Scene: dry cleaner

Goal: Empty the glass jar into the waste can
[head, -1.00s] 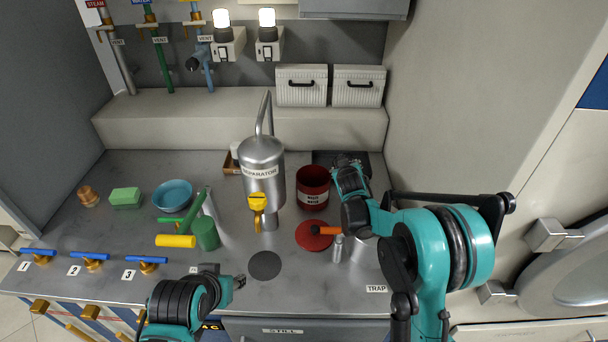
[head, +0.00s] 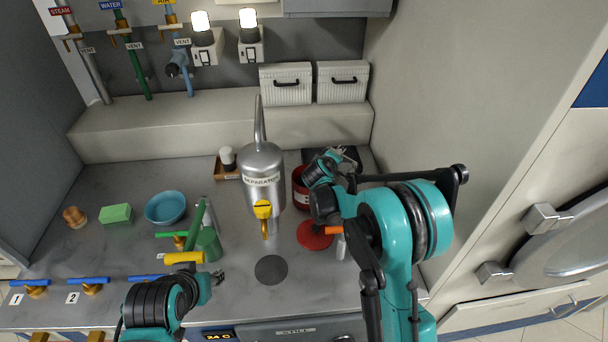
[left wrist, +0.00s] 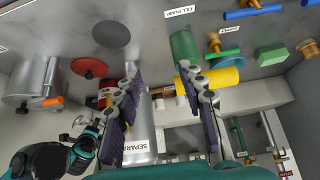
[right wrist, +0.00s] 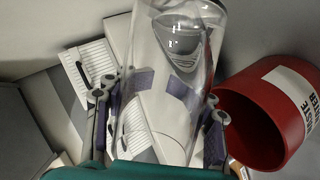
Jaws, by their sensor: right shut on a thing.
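The red waste can (head: 300,188) stands behind and right of the metal separator, partly hidden by my right arm. In the right wrist view its open mouth (right wrist: 252,122) is at the right. My right gripper (right wrist: 158,118) is shut on the clear glass jar (right wrist: 170,75), whose wall lies between both fingers. A curved clear or greyish shape, perhaps liquid or the jar's base, shows near its upper end; I cannot tell which. In the head view my right gripper (head: 326,166) is beside and over the can, and the jar is hard to make out. My left gripper (head: 219,277) is open and empty above the front counter.
The separator (head: 263,180) with its yellow valve stands mid-counter. A red disc (head: 314,235) lies in front of the can. A green cup (head: 209,245), yellow cylinder (head: 184,258), blue bowl (head: 165,208) and green block (head: 116,214) are to the left. White boxes (head: 286,84) are behind.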

